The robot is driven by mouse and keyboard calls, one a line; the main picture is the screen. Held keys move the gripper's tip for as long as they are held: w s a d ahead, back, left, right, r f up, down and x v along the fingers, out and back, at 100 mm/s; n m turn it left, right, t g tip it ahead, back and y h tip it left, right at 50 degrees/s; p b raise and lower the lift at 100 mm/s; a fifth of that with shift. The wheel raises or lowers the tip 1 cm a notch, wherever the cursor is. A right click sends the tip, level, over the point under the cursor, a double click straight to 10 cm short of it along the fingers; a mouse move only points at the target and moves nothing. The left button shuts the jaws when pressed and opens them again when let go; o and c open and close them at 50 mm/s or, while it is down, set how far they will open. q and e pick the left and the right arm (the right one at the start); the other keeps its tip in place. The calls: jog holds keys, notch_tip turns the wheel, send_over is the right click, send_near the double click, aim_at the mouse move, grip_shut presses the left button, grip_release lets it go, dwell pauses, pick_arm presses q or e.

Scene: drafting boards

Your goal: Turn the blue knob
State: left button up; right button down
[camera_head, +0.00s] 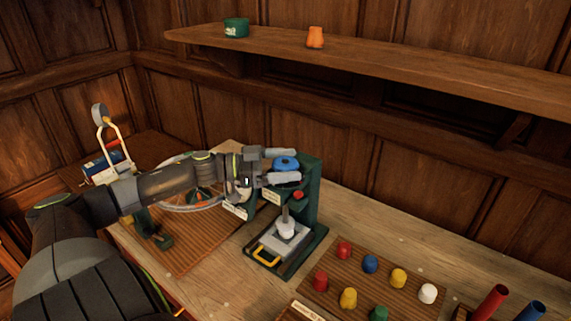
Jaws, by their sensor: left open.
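The blue knob (286,163) is a round disc on top of a dark green press (312,192) that stands on the wooden bench. My left gripper (281,166) reaches in from the left at the height of the knob. Its two fingers are apart, one on the far side of the knob and one on the near side, with the knob between them. I cannot tell whether either finger touches it. My right gripper is not in view.
Right of the press, a ribbed board (335,285) holds several coloured pegs. Red (489,302) and blue (530,312) tubes stand at the lower right. A wheel-like ring (180,208) is behind my left arm. A shelf (390,65) runs above.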

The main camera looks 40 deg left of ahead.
pick_arm(q)
jog(key=shift+s, duration=0.1)
jog(key=p+v, duration=0.4)
jog(key=v, duration=1.3)
jog(key=shift+a, duration=0.2)
